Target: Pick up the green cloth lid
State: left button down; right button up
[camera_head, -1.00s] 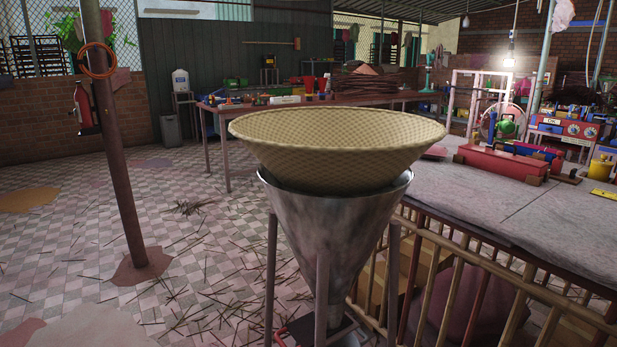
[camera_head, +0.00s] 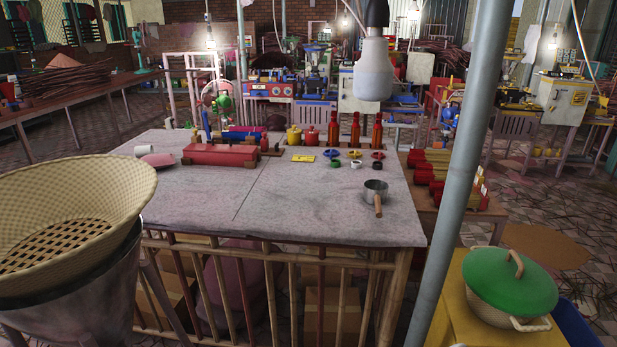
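The green cloth lid (camera_head: 510,280) is a domed green disc with a tan loop handle on top. It sits on a round woven basket (camera_head: 492,312) with a small side handle, at the lower right of the head view. The basket stands on a yellow stand (camera_head: 452,318). Neither of my grippers shows in the view, and nothing is touching the lid.
A grey pole (camera_head: 462,170) rises just left of the lid. A grey-topped table (camera_head: 300,215) fills the middle, with a saucepan (camera_head: 375,192) on it. A large woven basket (camera_head: 75,215) in a metal funnel (camera_head: 85,305) stands at the left.

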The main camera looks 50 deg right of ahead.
aim_at(508, 280)
jog(key=z, duration=2.85)
